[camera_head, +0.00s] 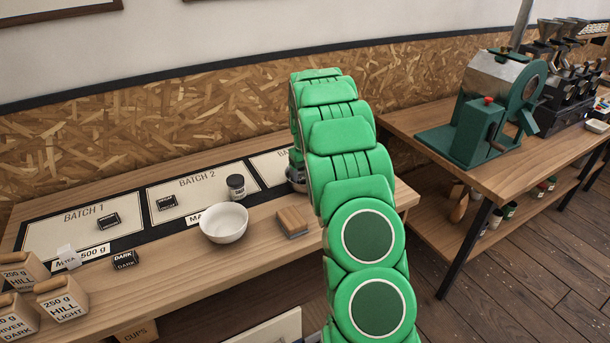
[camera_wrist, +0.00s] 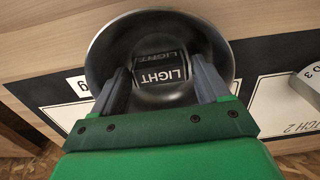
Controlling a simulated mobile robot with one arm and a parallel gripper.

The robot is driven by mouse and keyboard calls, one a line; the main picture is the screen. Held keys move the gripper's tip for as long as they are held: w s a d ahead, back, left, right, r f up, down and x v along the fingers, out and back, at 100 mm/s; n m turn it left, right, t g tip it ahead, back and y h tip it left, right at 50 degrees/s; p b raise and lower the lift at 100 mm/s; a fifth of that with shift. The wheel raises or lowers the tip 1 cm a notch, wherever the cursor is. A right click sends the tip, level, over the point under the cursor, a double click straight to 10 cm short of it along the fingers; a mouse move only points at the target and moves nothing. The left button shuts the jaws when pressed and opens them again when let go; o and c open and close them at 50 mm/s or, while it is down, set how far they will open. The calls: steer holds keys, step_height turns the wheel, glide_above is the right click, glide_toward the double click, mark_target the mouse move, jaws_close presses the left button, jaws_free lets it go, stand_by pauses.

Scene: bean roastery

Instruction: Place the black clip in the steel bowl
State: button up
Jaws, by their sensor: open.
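The steel bowl (camera_wrist: 105,45) is below my gripper (camera_wrist: 160,70) in the wrist view. A black block lettered LIGHT (camera_wrist: 162,77) lies inside it, between my two open fingers; a fainter LIGHT shows above it. I cannot tell whether the fingers touch the block. In the head view the bowl's edge (camera_head: 296,180) shows beside my arm at the BATCH 3 end of the bench; my gripper is hidden there. Similar small black blocks lie on BATCH 1 (camera_head: 108,221), on BATCH 2 (camera_head: 167,202) and at the front, lettered DARK (camera_head: 124,260). No piece is plainly clip-shaped.
A white bowl (camera_head: 223,223), a dark jar (camera_head: 236,187) and a wooden block (camera_head: 291,222) stand left of my arm. A green roaster (camera_head: 490,110) stands on the right-hand table. A grey-white object (camera_wrist: 308,85) is at the wrist view's right edge.

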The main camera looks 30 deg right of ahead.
mark_target(305, 177)
steer(key=shift+r, duration=0.15)
step_height(305, 177, up, 11)
steer(key=s+a+r, duration=0.7)
steer(key=s+a, duration=0.2)
steer(key=s+a+r, duration=0.1)
steer(key=s+a, duration=0.4)
steer(key=s, duration=0.4)
steer(key=s+a+r+g, duration=0.1)
steer(key=s+a+r, duration=0.1)
steer(key=s+a, duration=0.45)
steer(key=s+a+r, duration=0.1)
steer(key=s+a, duration=0.2)
steer(key=s, duration=0.7)
steer(key=s+a+f, duration=0.1)
steer(key=s+f, duration=0.1)
steer(key=s, duration=0.6)
steer(key=s+a+f, duration=0.2)
steer(key=s, duration=0.6)
steer(key=shift+g, duration=0.4)
